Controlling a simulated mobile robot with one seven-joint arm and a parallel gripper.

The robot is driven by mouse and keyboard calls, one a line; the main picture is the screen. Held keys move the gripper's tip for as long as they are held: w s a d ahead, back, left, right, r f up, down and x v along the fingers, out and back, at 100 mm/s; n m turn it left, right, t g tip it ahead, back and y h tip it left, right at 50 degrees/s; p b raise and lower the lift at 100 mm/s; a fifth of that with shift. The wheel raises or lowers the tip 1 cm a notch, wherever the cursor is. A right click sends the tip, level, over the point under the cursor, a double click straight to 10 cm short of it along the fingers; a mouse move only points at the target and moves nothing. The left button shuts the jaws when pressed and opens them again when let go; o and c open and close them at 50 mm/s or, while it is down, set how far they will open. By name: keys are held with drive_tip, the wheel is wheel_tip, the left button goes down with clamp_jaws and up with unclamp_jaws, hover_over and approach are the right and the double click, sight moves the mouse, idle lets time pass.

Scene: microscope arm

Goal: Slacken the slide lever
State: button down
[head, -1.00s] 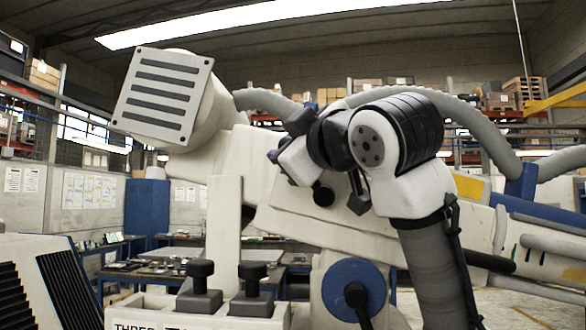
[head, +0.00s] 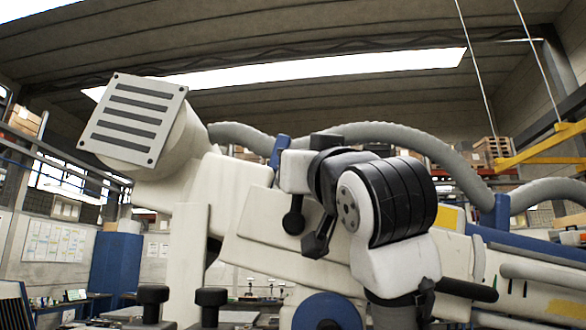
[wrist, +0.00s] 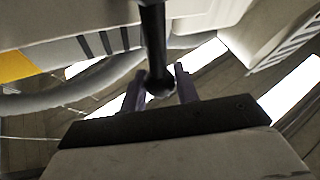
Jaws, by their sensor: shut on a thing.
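The slide lever (wrist: 153,42) is a black rod with a rounded end. In the wrist view it runs down from the top middle to between my fingers. My gripper (wrist: 160,83) is shut on this rounded end, with a purple finger on either side. In the head view my arm's wrist crosses in front of the pale microscope arm (head: 237,195), left of the black banded joint. My fingertips and the gripped end cannot be made out there.
A pale box head with dark slots (head: 133,120) stands at the left. A grey ribbed conduit (head: 400,135) arches behind my arm. A black knob (head: 293,222) hangs close below my wrist. A blue round cap (head: 327,312) is lower down.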

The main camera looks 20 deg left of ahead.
drive_tip(key=shift+w+d+f+m, duration=0.1)
drive_tip(key=shift+d+m, duration=0.15)
drive_tip(key=shift+m, duration=0.35)
drive_tip(key=shift+t, duration=0.4)
drive_tip(key=c, duration=1.1)
unclamp_jaws()
drive_tip(key=shift+d, duration=0.1)
drive_tip(key=b+v, duration=0.5)
drive_tip(key=v, duration=0.8)
drive_tip(key=shift+s+d, duration=0.2)
drive_tip(key=shift+s, duration=0.2)
